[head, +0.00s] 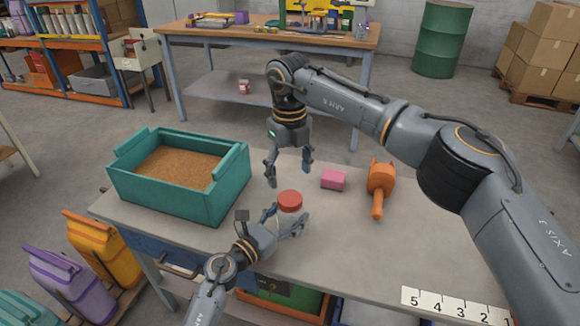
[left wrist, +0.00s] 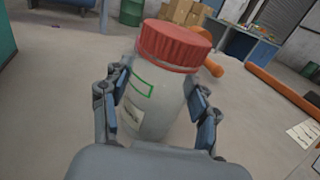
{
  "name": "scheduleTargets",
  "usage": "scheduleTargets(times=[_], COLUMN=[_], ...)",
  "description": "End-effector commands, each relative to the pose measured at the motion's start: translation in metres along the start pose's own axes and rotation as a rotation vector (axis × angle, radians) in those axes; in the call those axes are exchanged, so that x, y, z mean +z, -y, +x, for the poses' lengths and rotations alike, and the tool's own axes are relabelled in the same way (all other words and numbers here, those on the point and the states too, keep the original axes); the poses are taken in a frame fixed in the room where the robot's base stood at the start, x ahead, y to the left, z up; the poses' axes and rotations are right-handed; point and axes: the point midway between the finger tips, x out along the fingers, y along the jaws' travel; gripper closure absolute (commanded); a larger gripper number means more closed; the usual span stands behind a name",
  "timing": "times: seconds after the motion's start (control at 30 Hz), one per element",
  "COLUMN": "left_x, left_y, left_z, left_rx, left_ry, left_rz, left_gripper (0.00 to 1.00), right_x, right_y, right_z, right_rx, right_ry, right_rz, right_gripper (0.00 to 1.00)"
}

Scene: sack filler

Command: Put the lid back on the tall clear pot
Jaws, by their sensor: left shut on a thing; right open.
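The tall clear pot (head: 291,219) stands upright on the workbench between the fingers of my left gripper (head: 286,217), which is shut on it. In the left wrist view the pot (left wrist: 158,100) looks whitish, with a green-edged mark and a pale label. The red lid (head: 290,199) sits on top of the pot; it also shows in the left wrist view (left wrist: 174,46). I cannot tell whether it is fully seated. My right gripper (head: 289,178) is open and empty, pointing down just above and behind the lid, apart from it.
A teal crate (head: 120,185) of brown grain stands left on the workbench (head: 340,240). A pink block (head: 333,180) and an orange tool (head: 380,180) lie to the right. A numbered strip (head: 455,305) is at the front right. The bench front centre is clear.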

Motion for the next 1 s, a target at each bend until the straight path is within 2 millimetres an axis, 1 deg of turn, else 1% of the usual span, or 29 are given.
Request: scheduleTargets(times=[0.03,0.1,0.3,0.4,0.5,0.6,0.7,1.0], left_x=[-0.0002,-0.0002,-0.0002,-0.0002,-0.0002,-0.0002,-0.0002,-0.0002], left_y=[-0.0001,-0.0001,-0.0002,-0.0002,-0.0002,-0.0001,-0.0001,-0.0001], left_z=[-0.0001,-0.0001,-0.0001,-0.0001,-0.0001,-0.0001,-0.0001,-0.0001], left_rx=[0.0,0.0,0.0,0.0,0.0,0.0,0.0,0.0], left_ry=[0.0,0.0,0.0,0.0,0.0,0.0,0.0,0.0], left_rz=[0.0,0.0,0.0,0.0,0.0,0.0,0.0,0.0], left_gripper=[1.0,1.0,1.0,1.0,1.0,1.0,1.0,1.0], right_x=[0.0,-0.0001,-0.0004,-0.0006,-0.0008,-0.0009,-0.0009,-0.0009], right_y=[-0.0002,-0.0001,0.0,0.0001,0.0002,0.0003,0.0004,0.0004], right_z=[-0.0009,-0.0021,-0.0054,-0.0069,-0.0078,-0.0084,-0.0086,-0.0085], right_rx=[0.0,0.0,0.001,0.001,0.001,0.0,0.0,0.0], right_ry=[0.0,0.0,0.0,0.0,0.0,0.0,-0.001,0.0], right_rz=[-0.102,-0.252,-0.661,-0.822,-0.941,-1.017,-1.051,-1.057], right_gripper=[0.27,0.27,0.27,0.27,0.27,0.27,0.27,0.27])
